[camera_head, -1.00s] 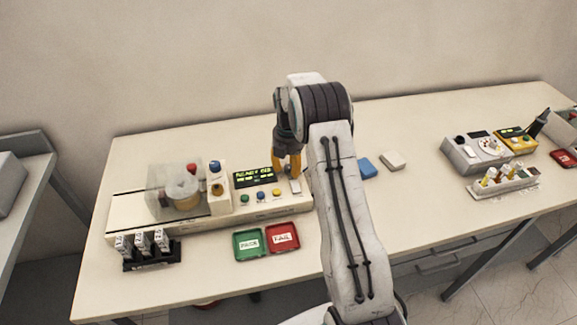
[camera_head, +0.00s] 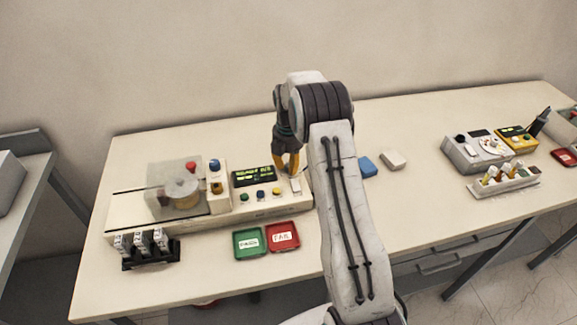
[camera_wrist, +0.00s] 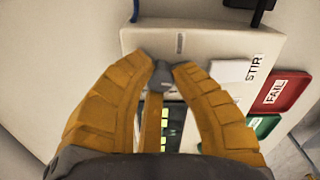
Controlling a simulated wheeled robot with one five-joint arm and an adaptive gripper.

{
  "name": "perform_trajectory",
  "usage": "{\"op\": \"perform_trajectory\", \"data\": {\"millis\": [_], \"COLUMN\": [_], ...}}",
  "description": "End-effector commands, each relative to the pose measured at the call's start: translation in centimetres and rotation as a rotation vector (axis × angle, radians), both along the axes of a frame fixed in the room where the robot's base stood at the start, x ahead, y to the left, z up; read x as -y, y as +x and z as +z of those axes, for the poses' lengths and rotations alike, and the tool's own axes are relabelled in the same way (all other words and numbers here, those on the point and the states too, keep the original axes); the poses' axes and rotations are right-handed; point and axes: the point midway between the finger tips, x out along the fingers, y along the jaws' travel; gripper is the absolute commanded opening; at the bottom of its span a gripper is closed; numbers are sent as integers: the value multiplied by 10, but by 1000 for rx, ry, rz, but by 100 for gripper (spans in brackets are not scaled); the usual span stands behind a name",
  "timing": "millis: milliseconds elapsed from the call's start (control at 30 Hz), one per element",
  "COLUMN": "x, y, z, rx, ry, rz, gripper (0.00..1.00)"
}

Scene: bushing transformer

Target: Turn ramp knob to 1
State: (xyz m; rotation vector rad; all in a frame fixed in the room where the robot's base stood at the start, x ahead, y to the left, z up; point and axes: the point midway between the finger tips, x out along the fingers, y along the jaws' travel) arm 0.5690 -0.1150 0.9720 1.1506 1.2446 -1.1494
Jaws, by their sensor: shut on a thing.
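The ramp knob (camera_wrist: 161,76) is a small grey knob on the cream panel of the machine in the wrist view. My gripper (camera_wrist: 163,70) is shut on it, with an orange finger on each side. Its number marks are hidden or too small to read. In the head view my gripper (camera_head: 287,168) points down at the right part of the machine (camera_head: 265,205), beside the lit display (camera_head: 253,176). The knob itself is hidden there behind the fingers. A white part marked STIR (camera_wrist: 233,70) is beside it in the wrist view.
Green (camera_head: 248,243) and red (camera_head: 283,237) trays lie in front of the machine. A clear cover (camera_head: 165,185) stands at its left, a black rack (camera_head: 150,252) in front. Blue (camera_head: 367,167) and white (camera_head: 393,159) blocks lie right of my arm. The back of the table is clear.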

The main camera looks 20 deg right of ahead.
Motion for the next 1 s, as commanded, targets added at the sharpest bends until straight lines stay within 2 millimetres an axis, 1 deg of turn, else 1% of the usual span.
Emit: {"op": "perform_trajectory", "data": {"millis": [33,133,700,1000], "x": [0,0,0,0], "y": [-1,-1,-1,-1], "z": [-3,-4,-3,-3], "rx": [-2,-2,-5,-6], "ry": [1,1,1,0], "rz": [-34,-117,-639,-829], "gripper": [0,0,0,0]}}
